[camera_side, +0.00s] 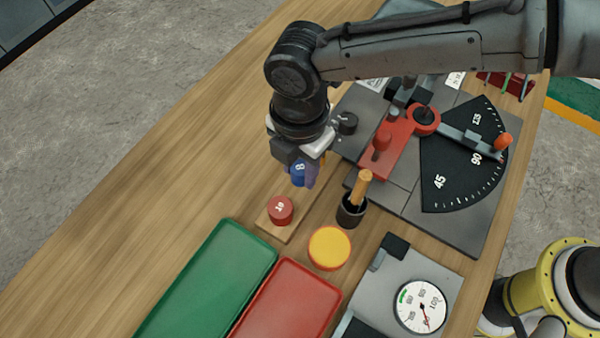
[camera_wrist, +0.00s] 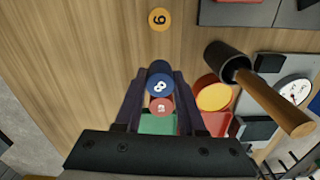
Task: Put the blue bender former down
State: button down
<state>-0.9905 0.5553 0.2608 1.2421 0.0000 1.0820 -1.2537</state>
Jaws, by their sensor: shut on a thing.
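The blue bender former (camera_side: 298,174), marked 8, is between the fingers of my gripper (camera_side: 303,180), which is shut on it. In the wrist view the blue former (camera_wrist: 160,82) shows its numbered top between the two dark fingers. In the side view it appears held above the far end of a small wooden board (camera_side: 290,229); the exact gap beneath it cannot be told. A red former (camera_side: 280,209) stands on the near end of that board, close to the gripper.
A yellow disc (camera_side: 330,248), a green tray (camera_side: 214,282), a red tray (camera_side: 291,306) and a dial gauge (camera_side: 421,306) are nearer. The bender plate (camera_side: 398,190) lies right. Table on the left is clear.

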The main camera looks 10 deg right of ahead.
aim_at(300, 188)
jog(key=shift+f, duration=1.5)
jog(key=shift+f, duration=0.1)
jog(key=c, duration=0.5)
grip_release()
jog(key=shift+f, duration=0.1)
notch_tip(300, 188, up, 12)
jog(key=shift+r, duration=0.2)
jog(key=shift+d, duration=0.1)
